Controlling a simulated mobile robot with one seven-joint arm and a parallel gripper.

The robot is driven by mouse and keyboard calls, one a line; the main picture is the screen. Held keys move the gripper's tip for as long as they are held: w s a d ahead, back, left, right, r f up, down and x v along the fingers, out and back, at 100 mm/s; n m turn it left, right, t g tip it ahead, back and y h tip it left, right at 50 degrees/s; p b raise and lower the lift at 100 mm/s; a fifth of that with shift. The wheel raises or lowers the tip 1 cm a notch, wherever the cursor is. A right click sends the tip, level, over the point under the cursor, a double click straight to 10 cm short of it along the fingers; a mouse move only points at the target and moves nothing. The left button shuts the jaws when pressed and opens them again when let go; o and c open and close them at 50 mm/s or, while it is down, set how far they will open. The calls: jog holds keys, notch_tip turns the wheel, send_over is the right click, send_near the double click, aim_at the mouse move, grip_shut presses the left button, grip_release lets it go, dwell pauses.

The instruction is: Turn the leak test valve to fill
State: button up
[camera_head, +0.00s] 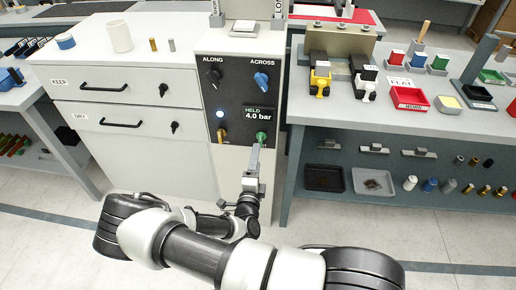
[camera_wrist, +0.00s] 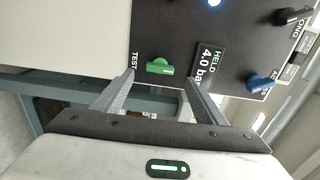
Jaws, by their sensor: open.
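The control panel (camera_head: 240,93) on the front of the cabinet carries a green valve knob (camera_head: 262,138) at its lower right. In the wrist view the green knob (camera_wrist: 160,66) has the label TEST beside it. The display (camera_head: 257,114) above it reads HELD 4.0 bar. My gripper (camera_head: 255,150) is just below and in front of the green knob. In the wrist view my gripper (camera_wrist: 158,79) is open and empty, its fingertips on either side of the knob's position. I cannot tell whether the tips reach past its face. Any fill label is not legible.
White drawers (camera_head: 130,125) stand left. A bench (camera_head: 420,110) with trays and parts stands right.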

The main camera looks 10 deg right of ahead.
jog(key=v, duration=0.9)
jog(key=shift+s, duration=0.35)
jog(key=shift+a, duration=0.1)
